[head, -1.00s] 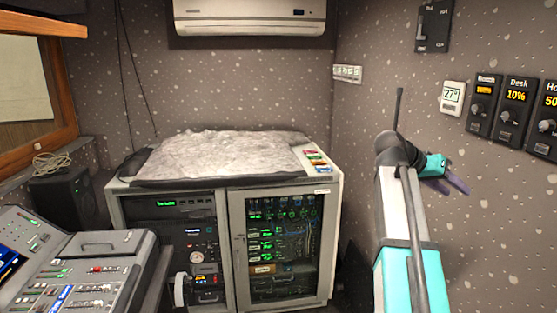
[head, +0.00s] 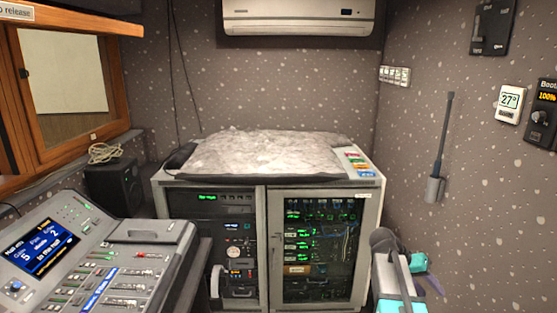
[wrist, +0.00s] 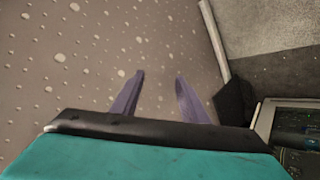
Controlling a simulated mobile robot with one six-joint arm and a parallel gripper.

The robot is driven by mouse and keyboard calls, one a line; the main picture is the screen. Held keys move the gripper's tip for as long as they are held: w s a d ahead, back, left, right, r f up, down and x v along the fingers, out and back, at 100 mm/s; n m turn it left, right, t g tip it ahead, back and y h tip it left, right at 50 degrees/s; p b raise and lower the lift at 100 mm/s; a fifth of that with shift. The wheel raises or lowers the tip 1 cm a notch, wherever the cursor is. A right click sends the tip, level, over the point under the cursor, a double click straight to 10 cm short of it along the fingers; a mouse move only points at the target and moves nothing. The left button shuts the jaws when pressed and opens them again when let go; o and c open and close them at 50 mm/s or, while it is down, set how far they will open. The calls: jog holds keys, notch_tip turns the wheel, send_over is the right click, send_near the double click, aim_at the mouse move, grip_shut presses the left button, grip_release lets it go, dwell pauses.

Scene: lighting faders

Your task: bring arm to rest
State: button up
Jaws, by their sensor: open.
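My arm (head: 392,285) shows at the lower right of the head view, low beside the rack cabinet and in front of the right wall.
The rack cabinet (head: 370,240) stands close left of my arm. A mixing console (head: 175,235) is at the lower left. On the right wall are a dark rod in a holder (head: 440,150), a thermostat (head: 509,103) and a fader panel (head: 543,115).

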jog(key=s+a+f+n+g+y, duration=0.1)
jog(key=s+a+f, duration=0.35)
jog(key=f, duration=0.45)
jog(key=s+a+f+n+y, duration=0.1)
jog(key=s+a+f+n, duration=0.15)
jog(key=a+f, duration=0.45)
jog(key=s+a+f+n+g+y, duration=0.15)
jog(key=s+f, duration=0.35)
jog(key=f, duration=0.6)
jog(key=s+a+f+n+g+y, duration=0.1)
jog(key=s+a+f+y, duration=0.1)
jog(key=s+a+f, duration=0.6)
jog(key=s+a+f+n+g+y, duration=0.1)
jog(key=s+a+f+y, duration=0.2)
jog(key=s+a+f, duration=0.4)
jog(key=s+a, duration=0.2)
jog(key=s, duration=0.6)
jog(key=shift+s+a+f+n, duration=0.15)
jog(key=shift+a+f+n, duration=0.05)
jog(key=shift+f+n, duration=0.15)
jog(key=shift+d, duration=0.1)
